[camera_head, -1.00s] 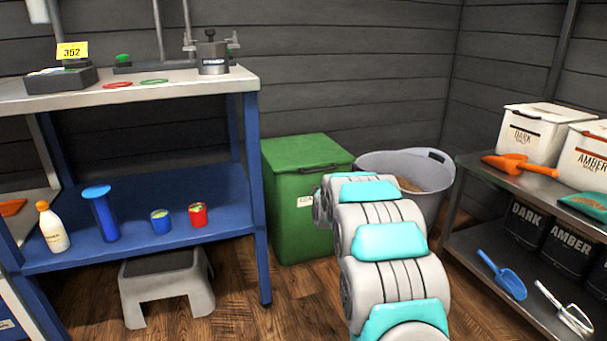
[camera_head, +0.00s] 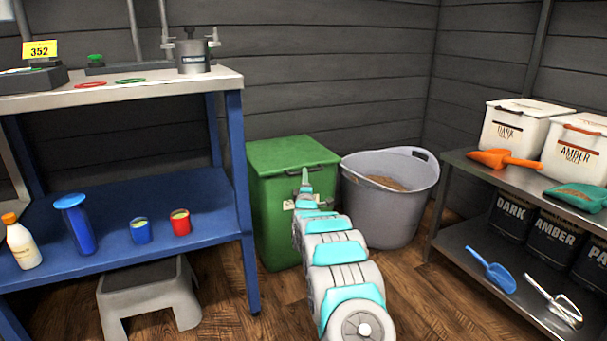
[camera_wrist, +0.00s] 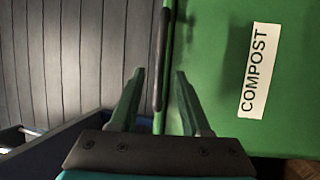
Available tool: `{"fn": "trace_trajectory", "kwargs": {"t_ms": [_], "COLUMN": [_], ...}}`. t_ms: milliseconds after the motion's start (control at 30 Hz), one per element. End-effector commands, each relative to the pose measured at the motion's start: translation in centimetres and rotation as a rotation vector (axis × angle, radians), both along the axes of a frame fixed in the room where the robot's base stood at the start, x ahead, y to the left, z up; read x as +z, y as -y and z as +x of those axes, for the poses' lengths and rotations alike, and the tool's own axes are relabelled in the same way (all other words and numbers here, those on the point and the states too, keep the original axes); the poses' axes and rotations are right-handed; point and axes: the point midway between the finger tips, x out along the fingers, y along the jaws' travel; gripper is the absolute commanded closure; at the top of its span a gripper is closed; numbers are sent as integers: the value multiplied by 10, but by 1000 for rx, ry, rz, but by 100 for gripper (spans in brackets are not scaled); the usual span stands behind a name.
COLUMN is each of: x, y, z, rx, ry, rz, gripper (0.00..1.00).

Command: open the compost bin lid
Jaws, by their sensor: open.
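The green compost bin (camera_head: 268,222) stands on the floor against the back wall, with its lid (camera_head: 292,153) shut. My gripper (camera_head: 305,178) is at the bin's front, near the lid's front edge. In the wrist view my gripper (camera_wrist: 159,72) is open, its two fingers apart. A dark bar handle (camera_wrist: 163,45) runs along the edge of the green bin and appears between the fingertips. Whether the fingers touch it cannot be told. The white COMPOST label (camera_wrist: 254,70) is on the green front to the right. My arm hides part of the bin's front in the head view.
A grey tub (camera_head: 385,215) stands close to the bin's right. A blue workbench (camera_head: 240,200) stands to its left, with a grey step stool (camera_head: 150,295) under it. A metal shelf (camera_head: 455,240) with white boxes is at the right. Wooden floor is open in front.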

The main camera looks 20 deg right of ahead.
Motion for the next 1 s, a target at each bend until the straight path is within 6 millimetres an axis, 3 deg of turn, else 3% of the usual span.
{"fn": "trace_trajectory", "kwargs": {"t_ms": [400, 933, 1000], "x": [7, 7, 7], "y": [12, 15, 15], "z": [33, 41, 41], "rx": [0, 1, 1], "ry": [3, -2, -2], "rz": [0, 2, 2], "gripper": [53, 53, 58]}}
